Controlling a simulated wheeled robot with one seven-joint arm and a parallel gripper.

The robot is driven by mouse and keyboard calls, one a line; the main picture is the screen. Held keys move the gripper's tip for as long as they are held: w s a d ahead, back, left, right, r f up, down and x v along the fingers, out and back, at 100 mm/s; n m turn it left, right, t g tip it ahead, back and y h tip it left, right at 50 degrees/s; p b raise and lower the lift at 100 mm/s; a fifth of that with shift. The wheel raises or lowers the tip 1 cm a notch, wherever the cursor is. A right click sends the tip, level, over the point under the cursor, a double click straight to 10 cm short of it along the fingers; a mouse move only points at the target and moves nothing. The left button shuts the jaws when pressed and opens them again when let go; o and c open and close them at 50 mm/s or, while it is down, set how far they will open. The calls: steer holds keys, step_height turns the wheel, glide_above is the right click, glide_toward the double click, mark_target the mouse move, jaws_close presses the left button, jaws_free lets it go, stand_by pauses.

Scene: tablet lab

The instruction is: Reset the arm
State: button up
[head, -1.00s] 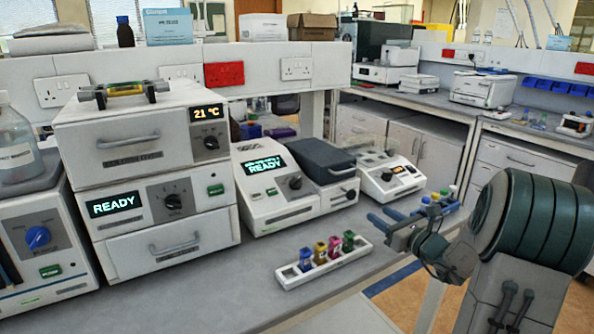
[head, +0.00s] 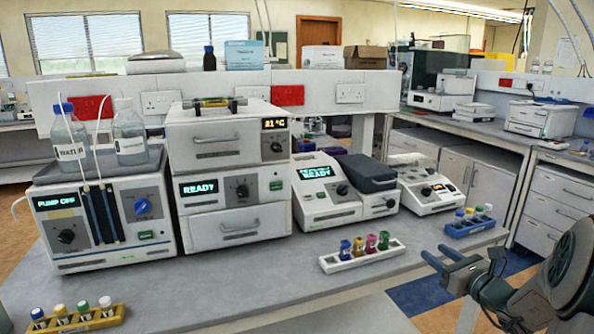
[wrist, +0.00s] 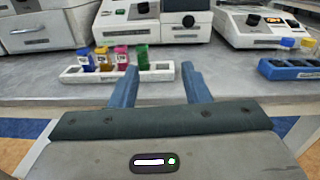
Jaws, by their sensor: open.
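My gripper (head: 447,260) is at the right of the head view, off the front edge of the bench, with its blue fingers apart and nothing between them. In the wrist view my gripper (wrist: 160,84) also shows open and empty. Its fingers point at the bench edge and the white rack beyond. My arm is folded at the right edge of the head view.
A white rack (head: 330,264) with several coloured vials stands near the bench's front edge. A blue rack (head: 456,230) is to its right and a yellow rack (head: 92,322) at the front left. Instruments line the bench's back. Floor (head: 425,290) is clear at right.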

steer(key=s+a+n+g+y+p, duration=0.1)
steer(key=s+a+n+g, duration=0.35)
steer(key=a, duration=0.25)
steer(key=s+a+r+n+g+y+p, duration=0.1)
steer(key=s+a+n+g, duration=0.2)
steer(key=a+n, duration=0.35)
steer(key=s+a+n+g+y+p, duration=0.1)
steer(key=s+a+n+g, duration=0.3)
steer(key=a, duration=0.4)
steer(key=s+d+r+n+g+h+p, duration=0.1)
steer(key=s+n+h, duration=0.3)
steer(key=s+n, duration=0.4)
steer(key=s+d+r+n+g+h+p, duration=0.1)
steer(key=s+n+h+p, duration=0.1)
steer(key=s+n+h, duration=0.3)
steer(key=shift+s+n+h, duration=0.3)
steer(key=shift+s+n, duration=1.15)
steer(key=shift+n, duration=0.05)
steer(key=shift+d, duration=0.1)
